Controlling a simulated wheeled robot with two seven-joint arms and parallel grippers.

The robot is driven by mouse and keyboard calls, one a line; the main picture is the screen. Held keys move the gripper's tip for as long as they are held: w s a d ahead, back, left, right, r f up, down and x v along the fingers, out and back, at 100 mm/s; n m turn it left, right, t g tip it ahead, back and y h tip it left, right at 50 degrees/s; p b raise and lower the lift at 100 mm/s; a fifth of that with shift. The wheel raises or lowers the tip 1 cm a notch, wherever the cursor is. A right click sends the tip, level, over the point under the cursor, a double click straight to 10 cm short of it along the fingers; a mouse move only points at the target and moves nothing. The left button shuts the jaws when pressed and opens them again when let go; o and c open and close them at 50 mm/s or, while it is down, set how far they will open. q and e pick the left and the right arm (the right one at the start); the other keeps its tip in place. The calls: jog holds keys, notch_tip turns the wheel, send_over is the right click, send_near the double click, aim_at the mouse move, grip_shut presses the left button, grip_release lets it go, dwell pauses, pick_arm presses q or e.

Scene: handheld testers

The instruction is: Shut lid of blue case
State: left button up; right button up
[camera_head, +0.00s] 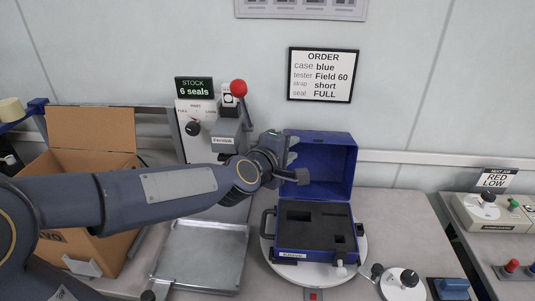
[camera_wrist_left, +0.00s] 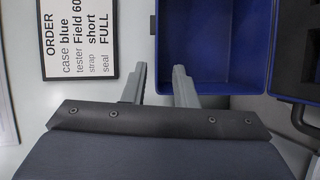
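The blue case (camera_head: 310,257) stands open on a round white plate (camera_head: 266,251). Its lid (camera_head: 331,155) stands up at the back, and its base holds dark foam (camera_head: 312,224) with cutouts. My left gripper (camera_head: 291,151) is at the left edge of the lid and hides part of it. In the left wrist view its two fingers (camera_wrist_left: 160,72) are apart, with the left wall of the lid (camera_wrist_left: 212,45) beyond and behind the right finger. I see nothing held, and I cannot tell if a finger touches the lid. My right gripper is not in view.
A press with a red knob (camera_head: 238,88) stands left of the case. A metal tray (camera_head: 200,258) and a cardboard box (camera_head: 92,130) are at the left. A round white dial (camera_head: 401,284) is at the front right. An order sign (camera_head: 323,75) hangs behind.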

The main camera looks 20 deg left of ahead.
pick_arm(q)
jog(key=shift+n+t+y, duration=0.3)
jog(key=shift+n+y, duration=0.2)
jog(key=shift+n, duration=0.1)
jog(key=x, duration=0.3)
jog(key=b+x, duration=0.1)
jog(key=x, duration=0.1)
jog(key=a+b+x, duration=0.1)
jog(key=x, duration=0.2)
jog(key=shift+w, duration=0.35)
jog(key=shift+c, duration=0.2)
grip_shut()
jog(key=shift+d+f, duration=0.1)
